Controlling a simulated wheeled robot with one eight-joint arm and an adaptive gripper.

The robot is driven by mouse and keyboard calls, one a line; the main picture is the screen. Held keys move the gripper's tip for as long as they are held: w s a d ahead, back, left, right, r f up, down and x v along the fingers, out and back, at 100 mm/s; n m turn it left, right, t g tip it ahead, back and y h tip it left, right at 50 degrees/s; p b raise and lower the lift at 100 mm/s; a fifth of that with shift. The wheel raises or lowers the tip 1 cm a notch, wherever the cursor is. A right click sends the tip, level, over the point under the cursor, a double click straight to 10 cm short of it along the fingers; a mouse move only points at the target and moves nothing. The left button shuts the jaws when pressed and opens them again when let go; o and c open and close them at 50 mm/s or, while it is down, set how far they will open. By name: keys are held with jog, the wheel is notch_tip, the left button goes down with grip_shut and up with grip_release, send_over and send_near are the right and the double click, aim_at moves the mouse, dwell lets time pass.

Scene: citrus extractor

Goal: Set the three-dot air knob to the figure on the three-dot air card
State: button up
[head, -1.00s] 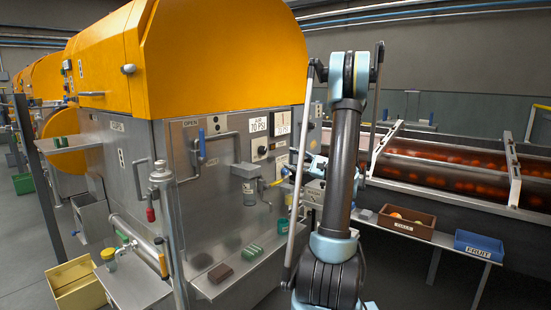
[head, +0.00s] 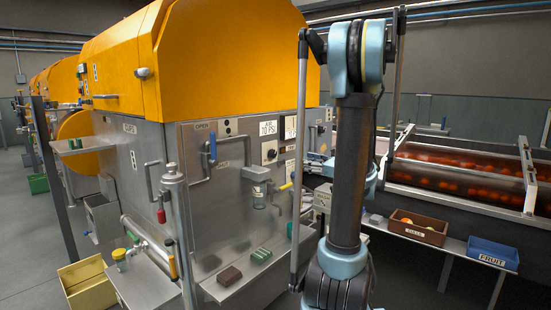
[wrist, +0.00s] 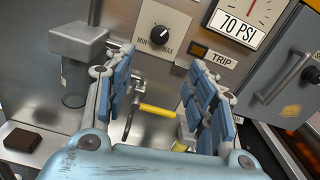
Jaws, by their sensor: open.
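The black round air knob (wrist: 161,39) sits on a white plate marked MIN and MAX in the wrist view. Its pale pointer mark points up and slightly left. It shows small in the head view (head: 270,153). Above it there, the white air card (head: 268,129) reads 70 PSI. In the wrist view a dial panel (wrist: 240,28) with a red needle and a 70 PSI box stands upper right of the knob. My gripper (wrist: 160,85) is open and empty, its blue-padded fingers apart, below the knob in the picture. My arm hides the gripper in the head view.
A TRIP label (wrist: 220,58) with an amber lamp is right of the knob. A yellow-handled valve (wrist: 155,110) shows between my fingers. A grey box with a cup (wrist: 78,45) juts out at left, and a grey handled box (wrist: 285,80) at right.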

aim_at(275, 154)
jog(key=x, duration=1.7)
jog(key=shift+w+a+f, duration=0.1)
jog(key=shift+a+f, duration=0.05)
jog(key=c, duration=1.1)
